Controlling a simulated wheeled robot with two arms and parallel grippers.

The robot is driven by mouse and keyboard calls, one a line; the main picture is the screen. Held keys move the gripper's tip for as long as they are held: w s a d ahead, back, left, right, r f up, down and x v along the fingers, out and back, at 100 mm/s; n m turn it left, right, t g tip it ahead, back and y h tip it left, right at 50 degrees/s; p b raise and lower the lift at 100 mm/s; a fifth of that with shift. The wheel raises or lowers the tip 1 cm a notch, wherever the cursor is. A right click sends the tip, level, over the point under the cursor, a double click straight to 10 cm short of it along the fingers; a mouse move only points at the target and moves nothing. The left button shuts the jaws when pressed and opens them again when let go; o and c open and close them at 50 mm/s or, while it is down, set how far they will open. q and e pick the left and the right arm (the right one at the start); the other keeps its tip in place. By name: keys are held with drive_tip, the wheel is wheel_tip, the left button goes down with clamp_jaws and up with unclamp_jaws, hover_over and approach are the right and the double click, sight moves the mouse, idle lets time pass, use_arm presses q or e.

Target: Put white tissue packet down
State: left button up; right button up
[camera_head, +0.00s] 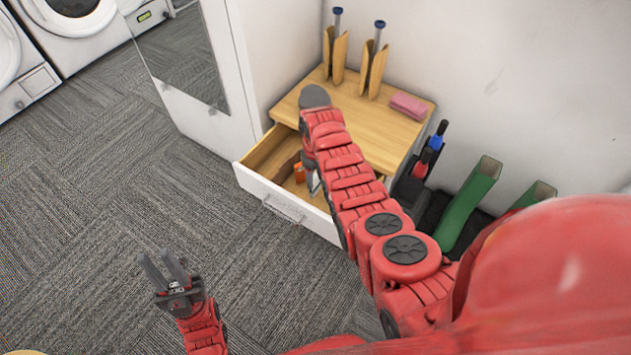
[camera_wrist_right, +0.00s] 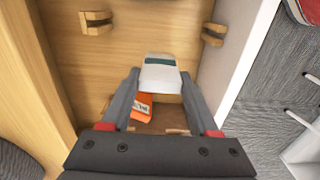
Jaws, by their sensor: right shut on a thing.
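The white tissue packet (camera_wrist_right: 160,72), with a dark teal band, is between the fingertips of my right gripper (camera_wrist_right: 160,85) in the right wrist view. The gripper is shut on it, over the inside of the open drawer (camera_wrist_right: 60,50). In the head view the drawer (camera_head: 288,203) is pulled out of a wooden-topped cabinet. My right arm hides the packet and most of the right gripper (camera_head: 312,182) there. My left gripper (camera_head: 163,272) is open and empty above the carpet, well away from the drawer.
An orange item (camera_wrist_right: 140,108) lies in the drawer below the packet. The cabinet top (camera_head: 380,140) bears a pink packet (camera_head: 408,105) and two wooden holders (camera_head: 372,70) with blue-ended tools. Green pieces (camera_head: 470,200) stand at right. The carpet (camera_head: 90,200) at left is clear.

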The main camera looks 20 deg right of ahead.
sight(316, 188)
drive_tip(key=shift+f+b, duration=0.45)
drive_tip(key=shift+f, duration=0.85)
drive_tip(key=shift+f, duration=0.2)
drive_tip(key=o, duration=1.3)
drive_tip(key=shift+r, duration=0.1)
